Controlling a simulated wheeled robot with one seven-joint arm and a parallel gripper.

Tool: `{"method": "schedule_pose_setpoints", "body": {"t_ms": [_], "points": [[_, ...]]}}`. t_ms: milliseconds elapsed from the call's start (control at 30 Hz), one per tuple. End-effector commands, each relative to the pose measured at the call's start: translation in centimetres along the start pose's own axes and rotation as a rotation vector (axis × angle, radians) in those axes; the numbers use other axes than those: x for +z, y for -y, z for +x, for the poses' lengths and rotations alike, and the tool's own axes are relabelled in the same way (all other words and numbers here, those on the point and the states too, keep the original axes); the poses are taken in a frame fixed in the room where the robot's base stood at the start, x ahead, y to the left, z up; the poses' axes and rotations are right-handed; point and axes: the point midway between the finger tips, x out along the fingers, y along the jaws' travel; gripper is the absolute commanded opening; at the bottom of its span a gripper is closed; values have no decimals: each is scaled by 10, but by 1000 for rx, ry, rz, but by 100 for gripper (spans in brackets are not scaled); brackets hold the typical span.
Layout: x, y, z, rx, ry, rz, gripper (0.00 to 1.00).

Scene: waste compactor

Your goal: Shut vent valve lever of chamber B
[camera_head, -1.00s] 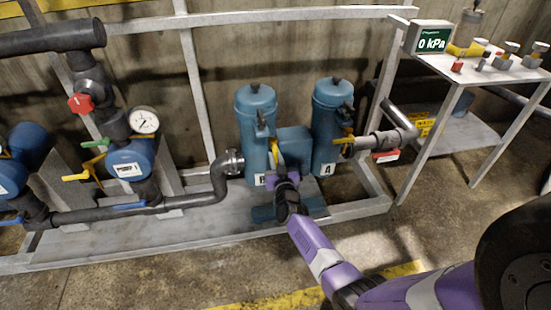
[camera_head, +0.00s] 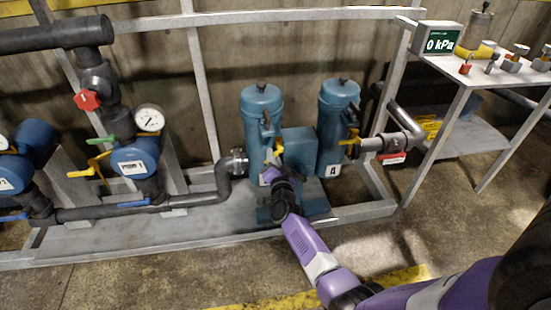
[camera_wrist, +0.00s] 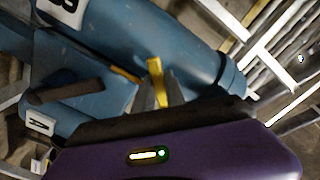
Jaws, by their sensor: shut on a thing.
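Chamber B (camera_head: 262,107) is the left of two upright blue cylinders. Its label is hidden behind my gripper in the head view, but the B label (camera_wrist: 68,8) shows in the wrist view. The yellow vent lever (camera_head: 279,146) is at the cylinder's lower front, right side. In the wrist view the lever (camera_wrist: 155,68) sticks out from between the two grey fingertips of my gripper (camera_wrist: 158,90). My gripper (camera_head: 273,174) is shut on this lever, and the fingers hide part of it.
Chamber A (camera_head: 337,112) stands close on the right, with its own yellow lever (camera_head: 350,142). A red-handled valve (camera_head: 391,158) sits on the pipe beyond. A grey curved pipe (camera_head: 222,182) runs left of chamber B. A display (camera_head: 438,42) reads 0 kPa. Floor in front is clear.

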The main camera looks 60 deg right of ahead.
Motion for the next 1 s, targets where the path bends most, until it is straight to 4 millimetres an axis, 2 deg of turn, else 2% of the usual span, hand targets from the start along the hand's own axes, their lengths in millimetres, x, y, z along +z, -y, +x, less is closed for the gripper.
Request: {"method": "schedule_pose_setpoints", "body": {"t_ms": [600,1000], "points": [[-5,21,0,0,3,565,0],[-10,26,0,1,3,775,0]]}}
